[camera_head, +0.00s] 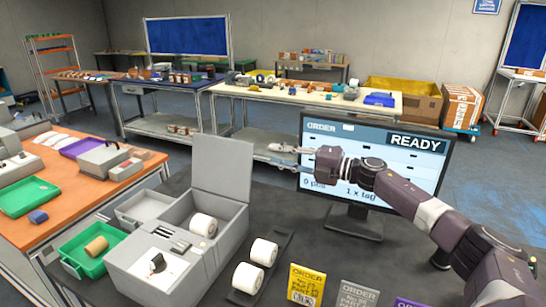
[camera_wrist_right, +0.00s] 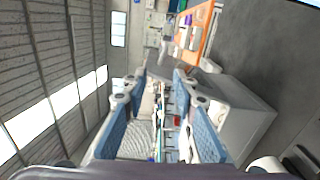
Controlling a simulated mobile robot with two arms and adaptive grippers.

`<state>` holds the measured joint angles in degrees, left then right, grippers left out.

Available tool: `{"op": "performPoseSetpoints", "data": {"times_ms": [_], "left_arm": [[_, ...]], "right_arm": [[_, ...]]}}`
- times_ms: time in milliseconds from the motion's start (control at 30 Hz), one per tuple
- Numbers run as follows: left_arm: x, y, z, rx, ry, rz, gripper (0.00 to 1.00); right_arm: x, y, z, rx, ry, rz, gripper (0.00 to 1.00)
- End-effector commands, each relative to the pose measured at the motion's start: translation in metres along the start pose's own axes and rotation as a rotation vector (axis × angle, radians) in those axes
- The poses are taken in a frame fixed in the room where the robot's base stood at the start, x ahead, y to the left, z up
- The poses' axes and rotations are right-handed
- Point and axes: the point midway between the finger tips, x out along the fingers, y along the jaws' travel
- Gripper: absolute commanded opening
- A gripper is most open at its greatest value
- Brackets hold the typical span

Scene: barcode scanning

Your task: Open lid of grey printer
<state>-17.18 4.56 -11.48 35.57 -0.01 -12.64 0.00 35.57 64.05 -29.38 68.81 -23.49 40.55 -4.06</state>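The grey printer (camera_head: 165,262) stands on the dark table in the head view. Its lid (camera_head: 222,165) stands upright, swung up at the back, and a white roll (camera_head: 203,225) shows inside the open bay. The printer's grey shape also seems to show in the right wrist view (camera_wrist_right: 245,115), right of the fingers. My right gripper (camera_head: 272,155) is in front of the monitor, to the right of the raised lid and apart from it. Its two blue-padded fingers (camera_wrist_right: 152,105) are spread with nothing between them. My left gripper is not in view.
A monitor (camera_head: 400,160) reading READY stands behind my right arm. White rolls (camera_head: 264,252) sit on a dark holder right of the printer. Order cards (camera_head: 306,284) stand at the front. A green tray (camera_head: 88,248) with a brown roll lies at the left.

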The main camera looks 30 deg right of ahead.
Motion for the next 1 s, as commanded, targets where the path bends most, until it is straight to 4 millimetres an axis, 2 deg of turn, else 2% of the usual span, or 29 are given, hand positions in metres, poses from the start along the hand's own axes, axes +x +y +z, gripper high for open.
{"op": "performPoseSetpoints", "data": {"times_ms": [500, 1000], "left_arm": [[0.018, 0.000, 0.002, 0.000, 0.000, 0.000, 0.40], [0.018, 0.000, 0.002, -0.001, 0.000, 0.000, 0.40]], "right_arm": [[-0.034, -0.001, 0.000, 0.000, 0.001, -0.001, 0.26], [-0.036, 0.001, 0.000, 0.000, 0.001, 0.000, 0.26]]}}
